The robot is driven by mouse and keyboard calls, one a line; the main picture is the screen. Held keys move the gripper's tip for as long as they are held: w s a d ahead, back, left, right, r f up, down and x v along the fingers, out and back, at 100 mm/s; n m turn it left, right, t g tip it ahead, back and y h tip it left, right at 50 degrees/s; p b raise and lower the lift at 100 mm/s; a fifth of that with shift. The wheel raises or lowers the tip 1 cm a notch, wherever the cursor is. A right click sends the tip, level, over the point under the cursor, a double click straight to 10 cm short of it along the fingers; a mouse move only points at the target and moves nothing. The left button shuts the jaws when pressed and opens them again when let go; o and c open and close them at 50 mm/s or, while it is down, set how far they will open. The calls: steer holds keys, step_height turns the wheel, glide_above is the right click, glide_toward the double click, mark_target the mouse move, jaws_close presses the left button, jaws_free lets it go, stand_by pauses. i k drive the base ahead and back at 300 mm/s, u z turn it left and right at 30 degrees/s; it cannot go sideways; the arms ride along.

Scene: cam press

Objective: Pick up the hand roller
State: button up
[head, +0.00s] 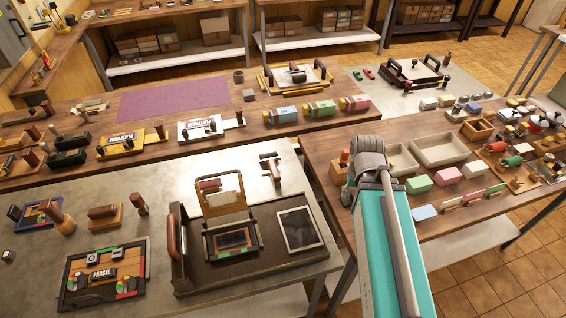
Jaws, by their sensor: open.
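What looks like the hand roller (271,167), with a brown roller at one end and a handle running toward the front, lies on the grey metal-topped bench (165,190), behind and right of the press. The small press (221,233) stands on a dark base with a raised wooden-edged frame. My arm rises from the bottom right as a teal link ending in a grey joint, well to the right of the roller. My gripper does not show in the head view, so its place relative to the roller cannot be told.
A dark plate (296,229) lies on the press base's right side. A parcel stamp set (104,274) and wooden-handled stamps stand left. Behind is a wooden bench (330,132) with colored boxes. Pale trays (438,149) stand right, past my arm. Bare metal surrounds the roller.

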mark_target(270, 158)
steer(key=z, duration=0.65)
steer(key=k, duration=1.05)
steer(key=u, duration=0.95)
steer(key=i, duration=0.9)
steer(key=u, duration=0.05)
